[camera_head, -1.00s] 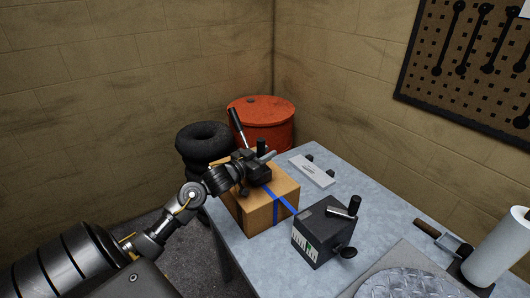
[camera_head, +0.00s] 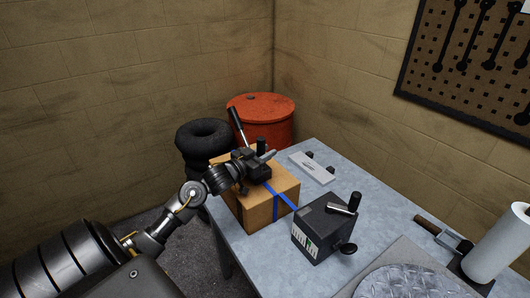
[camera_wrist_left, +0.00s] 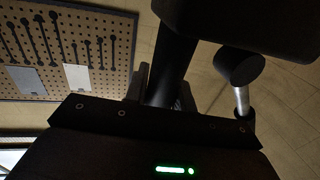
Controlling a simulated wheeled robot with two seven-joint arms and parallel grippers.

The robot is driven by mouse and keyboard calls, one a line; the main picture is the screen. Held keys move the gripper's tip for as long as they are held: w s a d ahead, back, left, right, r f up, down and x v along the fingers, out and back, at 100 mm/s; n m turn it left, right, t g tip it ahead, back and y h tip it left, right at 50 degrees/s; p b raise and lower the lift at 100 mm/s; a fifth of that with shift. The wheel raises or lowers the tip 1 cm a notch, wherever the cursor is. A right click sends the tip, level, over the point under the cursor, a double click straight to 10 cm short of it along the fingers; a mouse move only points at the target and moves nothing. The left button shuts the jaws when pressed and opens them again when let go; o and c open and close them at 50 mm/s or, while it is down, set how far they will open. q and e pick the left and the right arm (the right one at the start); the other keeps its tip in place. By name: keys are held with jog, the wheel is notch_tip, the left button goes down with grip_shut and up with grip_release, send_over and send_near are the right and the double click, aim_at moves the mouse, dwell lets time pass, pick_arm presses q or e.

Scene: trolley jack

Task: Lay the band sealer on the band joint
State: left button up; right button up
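The band sealer (camera_head: 258,171) is a dark tool with a silver lever and black grip. In the head view it is over the top of the brown cardboard box (camera_head: 254,214), near its back edge. My left gripper (camera_head: 262,161) is shut on its black post, which shows between the fingers in the left wrist view (camera_wrist_left: 172,72). I cannot tell whether the sealer touches the box. A blue band (camera_head: 276,206) runs over the box's front side and across to a dark crank unit (camera_head: 322,232). The band joint is hidden behind the sealer and gripper. My right gripper is out of view.
The box and crank unit stand on a grey-blue table (camera_head: 377,205). A pale plate (camera_head: 311,169) lies behind, and a paper roll (camera_head: 499,246) stands right. A red drum (camera_head: 262,119) and black tyres (camera_head: 203,138) stand beyond the table. A pegboard hangs at the upper right.

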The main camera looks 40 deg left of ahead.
pick_arm(q)
jog(key=o, duration=0.5)
jog(key=shift+s+d+r, duration=0.1)
jog(key=shift+r, duration=0.15)
jog(key=shift+o, duration=0.2)
jog(key=shift+f, duration=0.4)
jog(key=shift+s, duration=0.4)
jog(key=s+a+b, duration=0.1)
jog(key=s+b, duration=0.1)
jog(key=s, duration=0.8)
jog(key=shift+r, duration=0.3)
jog(key=shift+w+a, duration=0.1)
